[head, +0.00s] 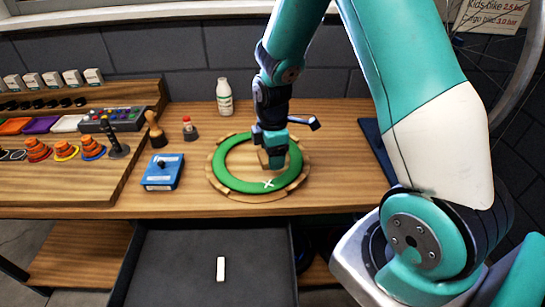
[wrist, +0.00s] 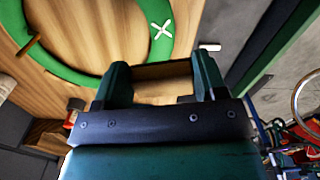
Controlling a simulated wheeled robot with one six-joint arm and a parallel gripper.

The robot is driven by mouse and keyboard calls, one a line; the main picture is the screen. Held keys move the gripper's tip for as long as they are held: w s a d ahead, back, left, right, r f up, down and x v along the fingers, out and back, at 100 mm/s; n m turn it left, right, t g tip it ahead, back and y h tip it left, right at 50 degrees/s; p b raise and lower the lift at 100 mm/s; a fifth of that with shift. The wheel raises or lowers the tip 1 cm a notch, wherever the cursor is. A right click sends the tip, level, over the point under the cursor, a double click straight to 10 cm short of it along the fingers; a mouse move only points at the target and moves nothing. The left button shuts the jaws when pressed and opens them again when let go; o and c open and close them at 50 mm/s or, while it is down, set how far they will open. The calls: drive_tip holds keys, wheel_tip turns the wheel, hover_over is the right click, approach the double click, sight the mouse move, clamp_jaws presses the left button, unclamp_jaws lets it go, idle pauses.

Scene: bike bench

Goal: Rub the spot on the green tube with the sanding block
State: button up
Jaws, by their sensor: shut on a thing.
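The green tube (head: 228,178) is a closed ring lying on a round wooden holder (head: 217,189) on the bench. The spot is a white X (head: 268,184) on the tube's front side. In the wrist view the tube (wrist: 93,75) curves across the upper left, with the X (wrist: 162,30) above my gripper. My gripper (wrist: 163,78) is shut on the sanding block (wrist: 165,90), a tan wooden block between the fingers. In the head view my gripper (head: 272,162) points down over the ring's right part, behind the X. The block appears apart from the X; its exact height is unclear.
An open drawer (head: 180,265) below holds a white stick (head: 221,268). A parts shelf (head: 60,190) fills the left.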

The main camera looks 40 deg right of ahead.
sight(279, 180)
drive_tip(key=shift+f+b, duration=3)
drive_tip(key=shift+f, duration=0.6)
drive_tip(key=shift+f, duration=0.35)
drive_tip(key=shift+d, duration=0.1)
drive_tip(key=shift+s+d+r, duration=0.1)
drive_tip(key=shift+s+d, duration=0.2)
drive_tip(key=shift+d, duration=0.4)
drive_tip(key=shift+a, duration=0.1)
drive_tip(key=shift+w+a, duration=0.25)
drive_tip(key=shift+a, duration=0.4)
drive_tip(key=shift+w+a, duration=0.2)
drive_tip(key=shift+a, duration=0.4)
drive_tip(key=shift+d, duration=0.15)
drive_tip(key=shift+s+d+f, duration=0.1)
drive_tip(key=shift+s+d, duration=0.2)
drive_tip(key=shift+d, duration=0.35)
drive_tip(key=shift+s+d+f, duration=0.1)
drive_tip(key=shift+s+d, duration=0.15)
drive_tip(key=shift+d, duration=0.35)
